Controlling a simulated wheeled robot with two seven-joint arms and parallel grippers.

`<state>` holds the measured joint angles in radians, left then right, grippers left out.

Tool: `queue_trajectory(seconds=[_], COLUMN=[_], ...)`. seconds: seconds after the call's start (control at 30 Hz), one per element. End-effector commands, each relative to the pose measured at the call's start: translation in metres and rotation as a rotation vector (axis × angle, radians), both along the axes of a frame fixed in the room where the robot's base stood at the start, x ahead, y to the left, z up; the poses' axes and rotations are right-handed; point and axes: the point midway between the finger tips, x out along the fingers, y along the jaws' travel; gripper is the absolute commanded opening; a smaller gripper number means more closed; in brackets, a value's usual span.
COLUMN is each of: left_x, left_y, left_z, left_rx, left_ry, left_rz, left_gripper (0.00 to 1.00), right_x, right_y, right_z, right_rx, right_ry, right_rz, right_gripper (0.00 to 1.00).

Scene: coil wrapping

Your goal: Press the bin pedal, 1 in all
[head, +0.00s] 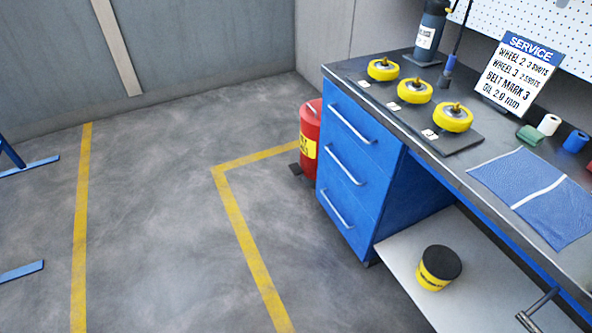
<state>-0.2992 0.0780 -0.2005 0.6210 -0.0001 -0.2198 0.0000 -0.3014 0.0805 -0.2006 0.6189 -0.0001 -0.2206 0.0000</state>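A red bin (309,126) with a yellow label stands on the floor at the far end of the blue drawer cabinet, which hides its right side. A small dark pedal (295,169) sticks out low at the bin's left, close to the floor. From this view I cannot tell whether it is up or down. The bin's top shows a small light handle; whether the lid is shut is hard to tell. Neither of my grippers is in view.
The blue drawer cabinet (345,170) carries a dark bench top with yellow wheels (414,90), a service sign (519,73) and a blue cloth (535,190). A black-and-yellow tub (438,268) sits on the low shelf. Floor left of the bin is clear, with yellow lines (243,235).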

Motion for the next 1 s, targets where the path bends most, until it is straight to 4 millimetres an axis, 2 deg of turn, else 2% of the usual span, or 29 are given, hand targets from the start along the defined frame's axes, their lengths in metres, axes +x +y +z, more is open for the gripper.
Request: queue_trajectory(seconds=[0.03, 0.1, 1.0], left_x=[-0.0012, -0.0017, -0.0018], left_y=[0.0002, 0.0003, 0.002], left_z=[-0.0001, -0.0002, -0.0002], left_rx=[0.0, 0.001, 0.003], left_ry=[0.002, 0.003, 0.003], left_rz=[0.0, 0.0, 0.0], left_gripper=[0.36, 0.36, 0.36], right_x=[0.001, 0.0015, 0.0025], right_y=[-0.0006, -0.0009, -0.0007], right_z=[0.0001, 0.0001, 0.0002], right_rx=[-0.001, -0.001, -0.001], right_ry=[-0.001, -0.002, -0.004], right_rz=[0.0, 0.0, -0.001], right_gripper=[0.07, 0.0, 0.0])
